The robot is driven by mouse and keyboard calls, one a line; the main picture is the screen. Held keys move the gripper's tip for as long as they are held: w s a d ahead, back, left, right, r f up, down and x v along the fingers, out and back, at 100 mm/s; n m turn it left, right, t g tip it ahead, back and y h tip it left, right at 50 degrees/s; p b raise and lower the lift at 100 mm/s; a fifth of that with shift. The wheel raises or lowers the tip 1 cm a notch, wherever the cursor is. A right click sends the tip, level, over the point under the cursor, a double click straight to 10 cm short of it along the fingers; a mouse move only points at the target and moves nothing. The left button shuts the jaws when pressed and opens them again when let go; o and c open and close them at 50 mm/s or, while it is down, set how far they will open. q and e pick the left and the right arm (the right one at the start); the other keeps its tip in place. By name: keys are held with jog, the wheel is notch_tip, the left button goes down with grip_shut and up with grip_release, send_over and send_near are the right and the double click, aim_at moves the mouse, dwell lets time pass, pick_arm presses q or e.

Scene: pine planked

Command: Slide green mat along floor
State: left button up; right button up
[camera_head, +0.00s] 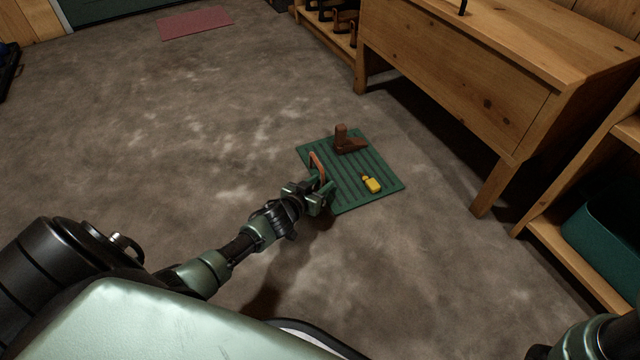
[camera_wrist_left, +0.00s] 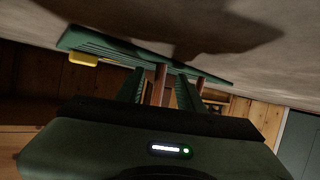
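The green ribbed mat (camera_head: 345,187) lies flat on the floor, right of the centre of the head view, and shows tilted in the left wrist view (camera_wrist_left: 110,48). A brown loop handle (camera_head: 318,163) stands at its left edge. A brown boot (camera_head: 347,142) and a small yellow item (camera_head: 371,184) rest on it. My left gripper (camera_head: 326,190) is at the handle. In the left wrist view its fingers (camera_wrist_left: 162,92) stand apart, with a brown handle part (camera_wrist_left: 159,80) between them and gaps visible. My right gripper is not in view.
A wooden bench (camera_head: 450,75) stands right of the mat, with a shelf holding a green bin (camera_head: 605,235) nearer me. A shoe rack (camera_head: 330,30) and a red mat (camera_head: 195,22) are at the back. The floor left of the mat is clear.

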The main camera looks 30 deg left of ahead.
pick_arm(q)
jog(key=p+v, duration=0.5)
jog(key=v, duration=0.1)
jog(key=shift+s+d+r, duration=0.1)
jog(key=shift+s+r, duration=0.2)
jog(key=shift+s, duration=0.55)
